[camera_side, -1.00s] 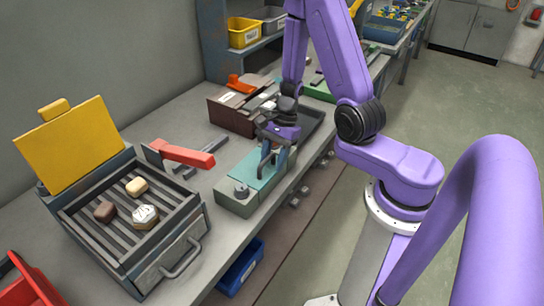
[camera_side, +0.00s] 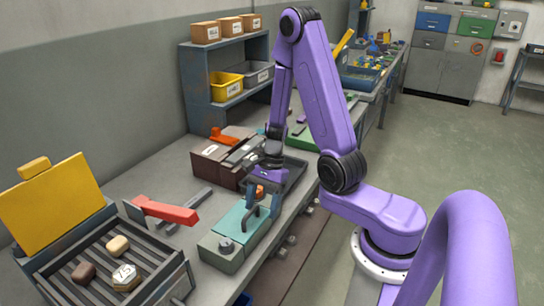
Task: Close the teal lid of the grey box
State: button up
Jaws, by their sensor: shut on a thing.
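The grey box (camera_side: 222,258) stands on the workbench near its front edge, with a dark round knob (camera_side: 226,245) on its near end. The teal lid (camera_side: 236,222) lies roughly flat on top of the box. My gripper (camera_side: 258,212) reaches down over the far part of the lid, its dark fingers at the lid's surface. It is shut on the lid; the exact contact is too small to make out. A small orange part (camera_side: 260,192) shows between the fingers. My gripper hides the lid's far end.
A grey slatted tray with a raised yellow panel (camera_side: 50,205) and several small pieces stands at the lower left. A red-handled tool (camera_side: 165,210) lies close left of the box. A brown case (camera_side: 210,165) stands behind. Floor is clear at right.

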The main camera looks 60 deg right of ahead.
jog(key=v, duration=1.4)
jog(key=shift+d, duration=0.45)
jog(key=shift+s+a+r, duration=0.1)
jog(key=s+a+n+g+h, duration=0.1)
jog(key=s+a+n+h, duration=0.3)
jog(key=a+n, duration=0.85)
jog(key=s+a+n+t, duration=0.1)
jog(key=s+a+n, duration=0.1)
jog(key=s+n, duration=1)
jog(key=shift+s+a+r+n, duration=0.2)
jog(key=shift+r+n, duration=0.25)
jog(key=shift+n, duration=2.6)
jog(key=shift+o, duration=0.2)
